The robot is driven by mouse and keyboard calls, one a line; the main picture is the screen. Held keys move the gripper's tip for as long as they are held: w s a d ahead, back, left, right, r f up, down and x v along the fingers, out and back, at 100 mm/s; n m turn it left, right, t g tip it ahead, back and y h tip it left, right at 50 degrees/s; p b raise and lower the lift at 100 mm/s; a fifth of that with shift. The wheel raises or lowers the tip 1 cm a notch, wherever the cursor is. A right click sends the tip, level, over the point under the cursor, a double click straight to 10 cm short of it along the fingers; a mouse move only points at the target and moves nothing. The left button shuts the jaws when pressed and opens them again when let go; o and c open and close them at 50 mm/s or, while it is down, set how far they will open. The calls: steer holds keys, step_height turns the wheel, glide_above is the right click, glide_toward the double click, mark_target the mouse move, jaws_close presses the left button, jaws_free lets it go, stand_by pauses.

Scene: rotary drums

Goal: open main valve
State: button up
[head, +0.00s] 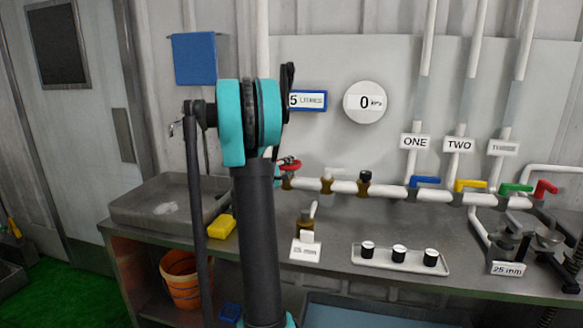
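My teal and dark grey arm stands upright left of centre; my gripper is not recognisable in the head view. No valve is labelled as the main one. A red-handled valve (289,165) sits at the left end of the white pipe (342,187), close to my arm and partly covered by it. Further right the pipe carries a blue lever (425,181), a yellow lever (470,185), a green lever (515,188) and a red lever (546,187). Signs ONE (415,142) and TWO (459,145) hang above.
A sink (130,208), yellow sponge (221,226) and orange bucket (182,285) are left.

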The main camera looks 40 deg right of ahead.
steer(key=shift+w+d, duration=0.1)
steer(key=shift+d, duration=0.15)
jaws_close()
